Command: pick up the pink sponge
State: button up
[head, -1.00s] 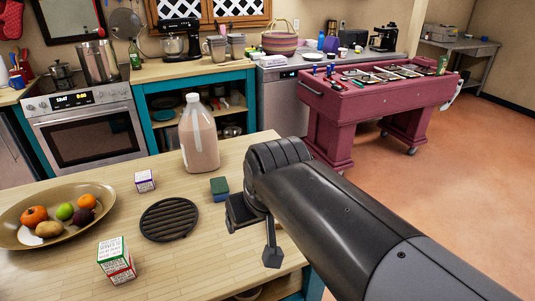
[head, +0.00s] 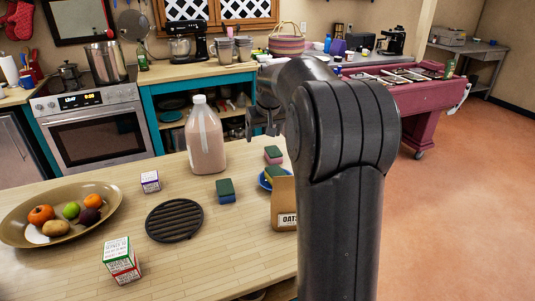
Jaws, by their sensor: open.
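The pink sponge (head: 273,158), with a dark green top, lies on the wooden counter (head: 190,265) near its right side, to the right of the milk jug. My gripper (head: 262,133) is open and empty. In the picture it is just above the pink sponge and apart from it; the exact height is hard to tell. My arm hides the counter's right edge.
A green-topped blue sponge (head: 226,196) lies nearer. A green-and-yellow sponge (head: 272,174) rests on a blue dish (head: 263,182) beside the oats bag (head: 285,205). The milk jug (head: 205,145) stands left of my gripper. A trivet (head: 174,220) and fruit bowl (head: 22,235) lie left.

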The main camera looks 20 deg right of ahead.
send_near(276, 155)
jog(key=x, duration=0.5)
jog(key=shift+w+d, duration=0.15)
jog(key=shift+w, duration=0.2)
jog(key=shift+s+x, duration=0.2)
jog(key=shift+x, duration=1.15)
jog(key=shift+s+x, duration=0.2)
jog(key=shift+x, duration=1.2)
jog(key=shift+f, duration=0.15)
jog(key=shift+c, duration=0.5)
jog(key=c, duration=0.9)
jog(key=shift+c, duration=0.2)
